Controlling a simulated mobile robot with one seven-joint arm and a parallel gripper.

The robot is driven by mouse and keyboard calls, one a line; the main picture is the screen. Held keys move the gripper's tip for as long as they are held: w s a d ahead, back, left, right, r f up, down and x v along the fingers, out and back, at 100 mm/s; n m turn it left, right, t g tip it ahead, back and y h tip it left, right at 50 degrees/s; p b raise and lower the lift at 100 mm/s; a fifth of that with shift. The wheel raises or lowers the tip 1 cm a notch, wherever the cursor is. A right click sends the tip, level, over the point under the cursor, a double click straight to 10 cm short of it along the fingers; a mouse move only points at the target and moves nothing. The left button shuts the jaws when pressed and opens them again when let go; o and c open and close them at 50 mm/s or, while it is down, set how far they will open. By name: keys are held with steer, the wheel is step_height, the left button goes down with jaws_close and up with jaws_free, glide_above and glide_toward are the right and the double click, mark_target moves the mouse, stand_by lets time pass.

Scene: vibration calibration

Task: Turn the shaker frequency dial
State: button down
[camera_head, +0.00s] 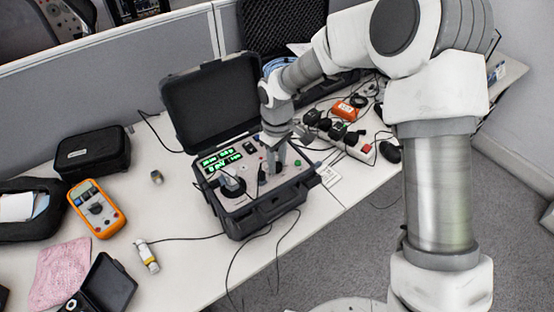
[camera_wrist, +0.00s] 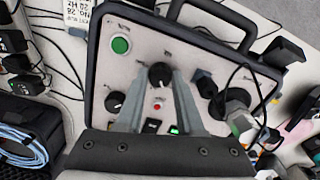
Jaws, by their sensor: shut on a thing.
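The shaker unit (camera_head: 262,217) is a black open case on the white table, with a grey panel and a lit green display (camera_head: 220,158). In the wrist view its panel carries a black dial (camera_wrist: 160,72), a second black knob (camera_wrist: 115,102) to the lower left and a green button (camera_wrist: 121,45). The labels are too small to read. My gripper (camera_wrist: 162,76) is shut on the black dial, one finger on each side of it. In the head view my gripper (camera_head: 274,162) reaches down to the panel's right part, and its fingers hide the dial there.
The case's raised lid (camera_head: 208,100) stands behind the panel. Cables run from the case across the table. A power strip (camera_head: 352,148) lies to its right. An orange multimeter (camera_head: 96,208), a black pouch (camera_head: 92,152) and a pink cloth (camera_head: 60,272) lie to the left.

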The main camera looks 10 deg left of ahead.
mark_target(277, 165)
steer(key=shift+n, duration=1.5)
steer(key=c, duration=0.5)
jaws_free()
step_height(277, 165, up, 18)
steer(key=shift+f+p, duration=0.25)
steer(key=shift+p, duration=0.4)
